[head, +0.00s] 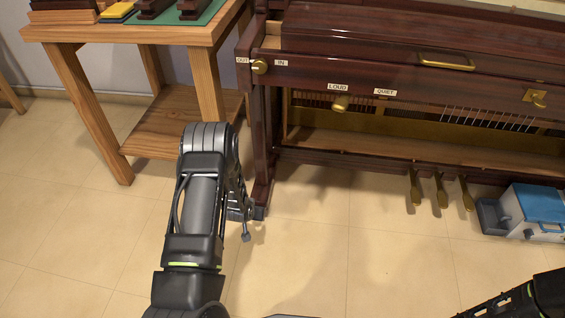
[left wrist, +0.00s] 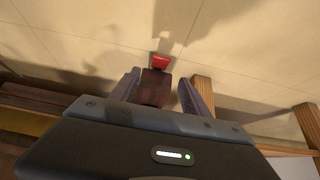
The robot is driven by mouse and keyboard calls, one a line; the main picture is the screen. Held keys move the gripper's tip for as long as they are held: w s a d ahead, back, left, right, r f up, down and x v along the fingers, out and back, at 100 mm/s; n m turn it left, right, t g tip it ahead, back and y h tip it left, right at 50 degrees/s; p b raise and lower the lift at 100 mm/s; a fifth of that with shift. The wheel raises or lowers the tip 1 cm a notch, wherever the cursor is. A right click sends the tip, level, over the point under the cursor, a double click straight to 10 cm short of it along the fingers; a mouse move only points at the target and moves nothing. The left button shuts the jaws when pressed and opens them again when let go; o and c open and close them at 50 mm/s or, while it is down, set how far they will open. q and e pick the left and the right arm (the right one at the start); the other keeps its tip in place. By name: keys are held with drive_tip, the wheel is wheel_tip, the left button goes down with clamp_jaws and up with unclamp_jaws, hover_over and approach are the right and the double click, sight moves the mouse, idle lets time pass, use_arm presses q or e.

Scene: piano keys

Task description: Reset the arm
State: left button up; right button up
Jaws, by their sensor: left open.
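My left arm (head: 199,205) comes up from the bottom in the head view and bends down beside the piano's left leg. My left gripper (head: 246,222) is low, near that leg's foot, and partly hidden behind my arm. In the left wrist view the left gripper (left wrist: 160,92) is open, its two grey fingers apart. A dark red-brown piece (left wrist: 156,87) with a bright red end (left wrist: 161,61) shows between the fingers; I cannot tell whether they touch it. Part of my right arm (head: 515,300) shows at the bottom right; its fingertips are not visible.
A dark red piano (head: 400,178) with knobs and brass pedals (head: 441,192) stands at the right. A wooden table (head: 125,34) with a lower shelf stands at the left. A blue and white box (head: 537,208) sits by the pedals. The tiled floor (head: 370,255) in front is clear.

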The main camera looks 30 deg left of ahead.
use_arm(q)
drive_tip(key=s+d+r+g+h, duration=0.2)
drive_tip(key=s+d, duration=0.5)
drive_tip(key=d, duration=0.3)
drive_tip(key=s+d+r+m+g+h, duration=0.1)
drive_tip(key=s+d+h, duration=0.1)
drive_tip(key=s+d, duration=0.75)
drive_tip(key=s+d+r+g+h, duration=0.15)
drive_tip(key=s+d, duration=0.45)
drive_tip(key=d, duration=0.6)
drive_tip(key=s+d+r+p, duration=0.1)
drive_tip(key=r+p, duration=1.6)
drive_tip(key=r, duration=0.1)
drive_tip(key=s+d+r+m+p, duration=0.1)
drive_tip(key=d+r+p, duration=0.1)
drive_tip(key=r+p, duration=1.6)
drive_tip(key=shift+s+r+g+h, duration=0.2)
drive_tip(key=shift+s+g+h, duration=0.05)
drive_tip(key=shift+g+h, duration=0.1)
use_arm(e)
wheel_tip(320, 180, up, 35)
drive_tip(key=s+a, duration=0.1)
drive_tip(key=s, duration=0.2)
drive_tip(key=shift+a+r+g+y, duration=0.15)
drive_tip(key=shift+a+g+y, duration=0.15)
drive_tip(key=shift+a+g, duration=0.1)
drive_tip(key=shift+w, duration=0.1)
